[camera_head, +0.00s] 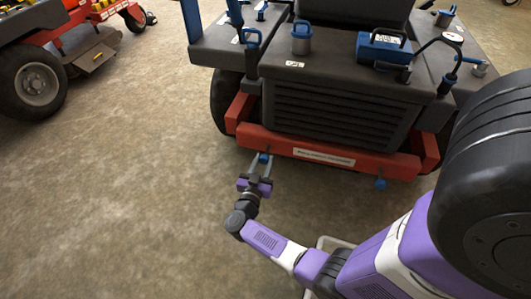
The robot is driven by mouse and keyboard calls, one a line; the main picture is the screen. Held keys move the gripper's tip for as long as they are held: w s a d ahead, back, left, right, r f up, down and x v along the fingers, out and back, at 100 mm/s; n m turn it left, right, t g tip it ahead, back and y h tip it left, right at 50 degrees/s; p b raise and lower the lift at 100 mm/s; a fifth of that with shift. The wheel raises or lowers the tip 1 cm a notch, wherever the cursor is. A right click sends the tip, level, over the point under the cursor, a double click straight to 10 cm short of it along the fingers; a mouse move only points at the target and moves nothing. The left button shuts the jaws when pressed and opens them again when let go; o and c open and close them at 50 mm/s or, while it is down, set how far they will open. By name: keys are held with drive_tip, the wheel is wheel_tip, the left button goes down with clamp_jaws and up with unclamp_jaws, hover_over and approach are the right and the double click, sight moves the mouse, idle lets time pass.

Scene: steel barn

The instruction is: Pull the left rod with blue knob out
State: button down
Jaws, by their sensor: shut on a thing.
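The left blue knob (263,158) shows between the fingertips of my gripper (261,164), just in front of the red bumper (275,143) of a dark machine. My gripper is shut on this knob. Its rod is too small or hidden to make out, so I cannot tell how far it stands out. A second blue knob (380,184) sits lower at the right part of the bumper, apart from my gripper.
The machine's black ribbed panel (335,115) rises above the bumper. Blue and grey items, including a blue box (383,48), stand on top. Another red machine with a black wheel (33,84) is at upper left. The floor (120,190) at left is clear.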

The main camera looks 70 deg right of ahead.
drive_tip(key=shift+a+f, duration=0.1)
drive_tip(key=shift+a, duration=0.15)
drive_tip(key=c, duration=1)
unclamp_jaws()
drive_tip(key=a+p, duration=0.2)
drive_tip(key=a, duration=0.6)
drive_tip(key=shift+s, duration=0.35)
